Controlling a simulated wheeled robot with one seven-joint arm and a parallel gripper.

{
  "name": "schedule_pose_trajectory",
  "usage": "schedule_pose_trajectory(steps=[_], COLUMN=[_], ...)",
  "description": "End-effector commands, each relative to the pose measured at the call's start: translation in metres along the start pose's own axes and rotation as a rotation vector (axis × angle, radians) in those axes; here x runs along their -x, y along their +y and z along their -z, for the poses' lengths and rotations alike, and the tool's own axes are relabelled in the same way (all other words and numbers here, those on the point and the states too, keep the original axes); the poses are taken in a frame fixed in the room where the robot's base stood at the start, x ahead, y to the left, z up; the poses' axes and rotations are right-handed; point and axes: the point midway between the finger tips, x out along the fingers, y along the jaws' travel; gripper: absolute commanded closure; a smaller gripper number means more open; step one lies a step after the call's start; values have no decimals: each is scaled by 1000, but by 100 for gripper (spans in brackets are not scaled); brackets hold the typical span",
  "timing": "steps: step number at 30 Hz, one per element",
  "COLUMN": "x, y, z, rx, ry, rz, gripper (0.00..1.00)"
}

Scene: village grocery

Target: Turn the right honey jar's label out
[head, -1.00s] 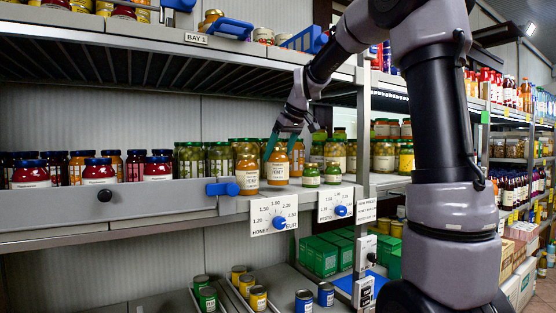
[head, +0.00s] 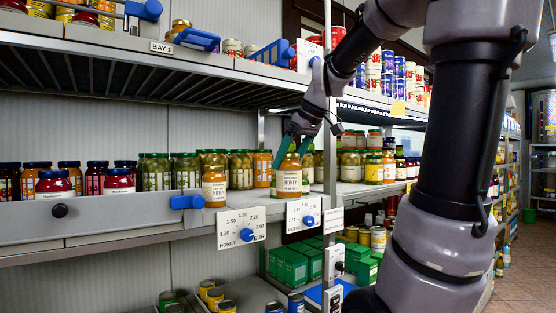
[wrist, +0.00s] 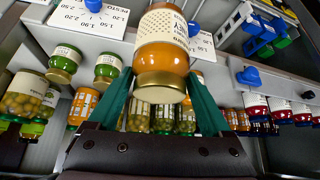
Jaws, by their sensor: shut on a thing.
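The right honey jar (head: 289,180) is amber with a gold lid and a cream label. My gripper (head: 303,135) is shut on it from above, one finger on each side. In the head view the label, with dark lettering, faces out over the shelf front. In the wrist view the jar (wrist: 165,55) sits between the teal fingers, its label turned towards the price signs. I cannot tell whether its base touches the shelf. The left jar (head: 214,187), with a cream label, stands apart to the left, its label facing out.
Rows of jars (head: 185,170) stand behind. A grey rail with a blue clip (head: 187,202) lies left. A shelf post (head: 330,120) rises just right of my gripper.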

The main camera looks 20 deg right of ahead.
Motion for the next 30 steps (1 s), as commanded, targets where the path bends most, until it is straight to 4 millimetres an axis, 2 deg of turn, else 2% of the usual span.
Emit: schedule_pose_trajectory(steps=[2,5,12,16,21,30], x=[-5,-20,-78,-101,-115,-117], y=[2,5,6,3,0,0], z=[6,27,92,115,129,130], rx=[2,3,3,3,6,137], ry=[-2,-6,-7,-2,1,1], rz=[1,1,-2,-2,1,88], gripper=[100,100,100,100,100,100])
